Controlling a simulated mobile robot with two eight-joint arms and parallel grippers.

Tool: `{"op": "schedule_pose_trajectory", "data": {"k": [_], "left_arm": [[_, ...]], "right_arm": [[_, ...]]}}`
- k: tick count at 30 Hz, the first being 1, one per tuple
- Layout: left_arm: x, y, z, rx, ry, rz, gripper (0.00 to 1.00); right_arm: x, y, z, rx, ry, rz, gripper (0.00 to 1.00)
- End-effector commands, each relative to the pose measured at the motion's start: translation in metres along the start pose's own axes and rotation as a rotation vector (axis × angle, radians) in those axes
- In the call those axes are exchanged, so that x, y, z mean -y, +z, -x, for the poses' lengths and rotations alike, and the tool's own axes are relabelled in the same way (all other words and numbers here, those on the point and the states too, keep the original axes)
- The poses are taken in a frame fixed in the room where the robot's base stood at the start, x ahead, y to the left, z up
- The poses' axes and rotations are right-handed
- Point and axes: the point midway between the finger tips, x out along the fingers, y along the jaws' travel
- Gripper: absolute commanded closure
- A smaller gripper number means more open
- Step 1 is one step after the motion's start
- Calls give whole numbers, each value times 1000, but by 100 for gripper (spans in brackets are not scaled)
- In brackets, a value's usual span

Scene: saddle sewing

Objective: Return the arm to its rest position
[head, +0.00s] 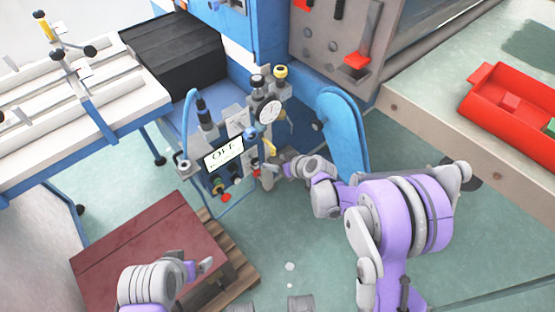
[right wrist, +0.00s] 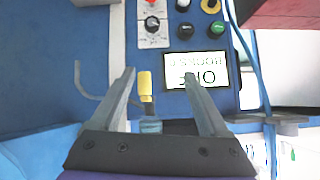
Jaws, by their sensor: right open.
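My right arm (head: 400,215) reaches in from the lower right, and its gripper (head: 272,170) is at the front of the blue machine's control panel. In the right wrist view the gripper (right wrist: 160,85) is open, with a finger on each side of a small yellow handle (right wrist: 145,84) on a blue fitting (right wrist: 150,125). I cannot tell whether either finger touches the handle. My left arm (head: 150,285) is at the lower left, with its gripper (head: 205,266) over the dark red board; whether it is open is unclear.
A pressure gauge (head: 270,111) and a blue curved guard (head: 343,130) are close to my right gripper. A dark red board (head: 150,245) lies on a pallet. A red tray (head: 510,110) is on the right table.

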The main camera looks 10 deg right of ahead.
Motion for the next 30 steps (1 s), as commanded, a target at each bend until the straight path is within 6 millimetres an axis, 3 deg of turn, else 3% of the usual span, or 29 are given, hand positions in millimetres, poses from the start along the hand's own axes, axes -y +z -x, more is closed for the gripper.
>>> {"op": "schedule_pose_trajectory", "data": {"k": [5, 23, 26, 30], "left_arm": [[0, -1, 3, -1, 0, 0, 0], [0, -1, 3, -1, 0, 0, 0], [0, -1, 3, -1, 0, 0, 0], [0, -1, 3, -1, 0, 0, 0]], "right_arm": [[2, -4, 9, 9, 3, -5, 21], [3, -4, 12, 13, 4, -8, 21], [7, -7, 25, 31, 10, -17, 21], [18, -8, 63, 85, 31, -49, 21]]}}
